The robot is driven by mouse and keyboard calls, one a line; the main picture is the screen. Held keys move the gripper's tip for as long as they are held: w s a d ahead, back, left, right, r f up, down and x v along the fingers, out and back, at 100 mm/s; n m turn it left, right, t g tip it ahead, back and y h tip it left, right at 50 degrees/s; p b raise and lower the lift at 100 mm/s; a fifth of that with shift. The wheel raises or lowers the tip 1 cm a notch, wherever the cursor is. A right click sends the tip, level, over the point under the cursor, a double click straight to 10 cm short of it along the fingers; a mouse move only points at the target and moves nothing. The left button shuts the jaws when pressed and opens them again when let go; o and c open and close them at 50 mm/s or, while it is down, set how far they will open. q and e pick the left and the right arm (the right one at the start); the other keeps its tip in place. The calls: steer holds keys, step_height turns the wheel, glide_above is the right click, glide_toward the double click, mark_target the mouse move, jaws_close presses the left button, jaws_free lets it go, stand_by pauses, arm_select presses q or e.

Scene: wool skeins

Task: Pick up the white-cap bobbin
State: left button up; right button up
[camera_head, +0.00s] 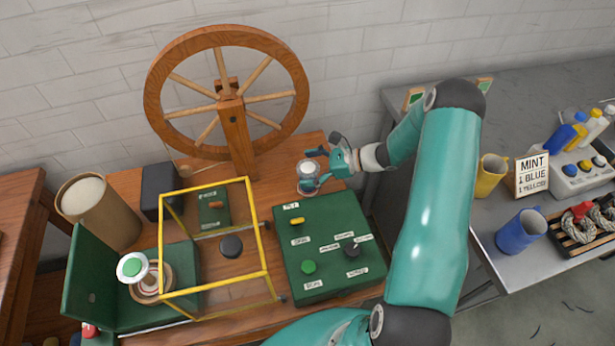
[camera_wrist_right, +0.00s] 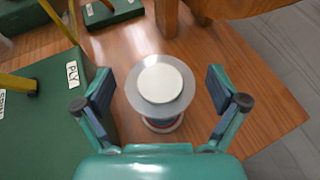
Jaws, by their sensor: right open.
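The white-cap bobbin (camera_head: 307,170) stands upright on the wooden table, just behind the green control box. In the right wrist view its round white cap (camera_wrist_right: 161,84) sits on a wider grey disc, with a darker, reddish lower part partly hidden below. My right gripper (camera_head: 318,167) is open at the bobbin. In the right wrist view the two fingers stand on either side of the bobbin, with a visible gap on each side. My left gripper is not in view.
The green control box (camera_head: 325,215) is close to the bobbin, in front. A spinning wheel (camera_head: 238,125) stands behind left. A yellow frame (camera_head: 263,235) and a green-capped bobbin (camera_head: 132,266) are further left. Mugs, including a blue one (camera_head: 519,232), stand on the right-hand table.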

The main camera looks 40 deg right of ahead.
steer(key=c, duration=1.2)
steer(key=shift+c, duration=0.2)
steer(key=shift+r, duration=0.15)
